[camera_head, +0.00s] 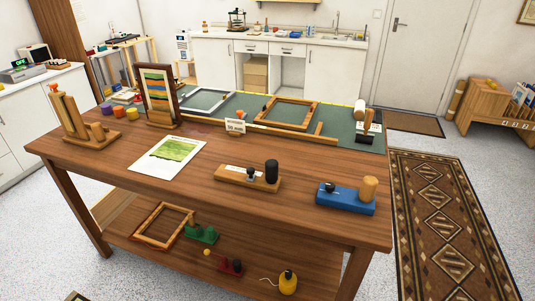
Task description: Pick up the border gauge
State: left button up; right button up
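No thing in view is clearly labelled as the border gauge, and I cannot tell for certain which it is. Two gauge-like tools lie near the front edge of the wooden table (215,205). One is a wooden block (234,175) with a small dark knob and an upright black cylinder. The other is a blue block (345,200) to its right, with a dark knob and an upright tan wooden cylinder. They stand apart from each other. Neither of my grippers shows in this view.
A green print (168,155) lies left of the wooden block. A framed striped picture (158,94) stands behind it, beside a wooden stand (83,122). A green mat (340,117) holds empty frames at the back. Bare tabletop surrounds both blocks. The lower shelf holds a frame (150,241) and small tools.

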aim_at(269, 182)
jog(key=i+j+z, duration=0.4)
jog(key=i+j, duration=0.15)
jog(key=j, duration=0.2)
jog(key=i+j+z, duration=0.2)
jog(key=j, duration=0.25)
jog(key=k+l, duration=0.2)
jog(key=k, duration=0.25)
